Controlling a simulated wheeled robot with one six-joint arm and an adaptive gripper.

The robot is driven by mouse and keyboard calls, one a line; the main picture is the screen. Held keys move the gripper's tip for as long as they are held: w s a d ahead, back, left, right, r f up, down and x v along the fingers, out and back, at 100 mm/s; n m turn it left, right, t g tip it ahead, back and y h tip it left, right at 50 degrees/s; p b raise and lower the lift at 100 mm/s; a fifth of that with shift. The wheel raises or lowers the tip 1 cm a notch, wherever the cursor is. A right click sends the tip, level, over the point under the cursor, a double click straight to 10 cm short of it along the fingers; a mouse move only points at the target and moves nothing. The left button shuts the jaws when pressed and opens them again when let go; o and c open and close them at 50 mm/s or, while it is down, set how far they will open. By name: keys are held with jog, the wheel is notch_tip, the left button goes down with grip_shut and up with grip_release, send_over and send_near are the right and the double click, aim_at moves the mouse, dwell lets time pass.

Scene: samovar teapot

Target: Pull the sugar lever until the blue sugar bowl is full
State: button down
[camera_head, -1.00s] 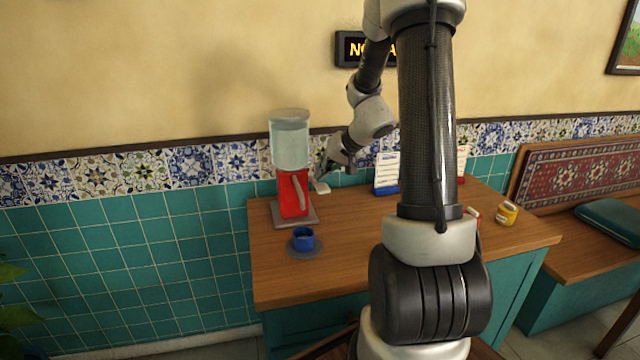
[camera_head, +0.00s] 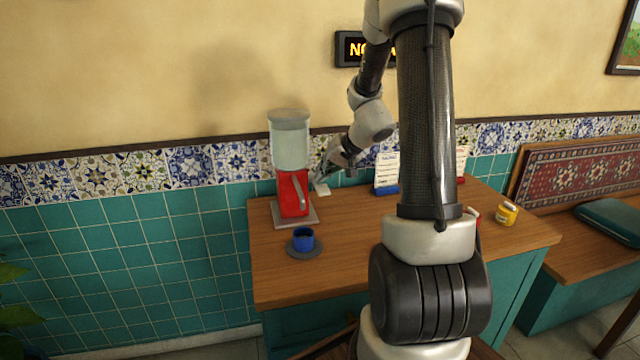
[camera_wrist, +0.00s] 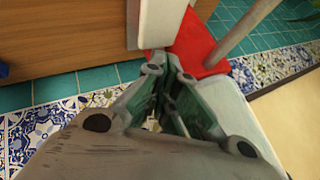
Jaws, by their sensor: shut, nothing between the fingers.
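The dispenser (camera_head: 293,185) has a red body and a clear hopper on top, and stands on a grey base at the back left of the counter. A pale grey lever (camera_head: 300,188) slants down its front. The blue sugar bowl (camera_head: 303,241) sits upright on a grey saucer in front of the base; its inside looks dark and its fill cannot be made out. My gripper (camera_head: 322,172) is shut and empty, just right of the dispenser. In the wrist view my gripper (camera_wrist: 165,118) has the red body (camera_wrist: 193,45) and a pale bar (camera_wrist: 155,22) close ahead; contact cannot be judged.
A small white flat piece (camera_head: 323,189) shows just below my gripper. A card in a blue stand (camera_head: 386,175) and a yellow jar (camera_head: 507,213) stand farther right on the wooden counter (camera_head: 345,260). The tiled wall (camera_head: 215,160) is close behind. The counter's front is clear.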

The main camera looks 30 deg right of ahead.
jog(key=shift+s+f, duration=0.1)
jog(key=shift+f, duration=0.95)
dwell(0.7)
jog(key=shift+r, duration=0.1)
jog(key=shift+w+r, duration=0.2)
jog(key=shift+r, duration=1.6)
jog(key=shift+w+r, duration=0.15)
jog(key=shift+r, duration=2.35)
jog(key=shift+d, duration=0.1)
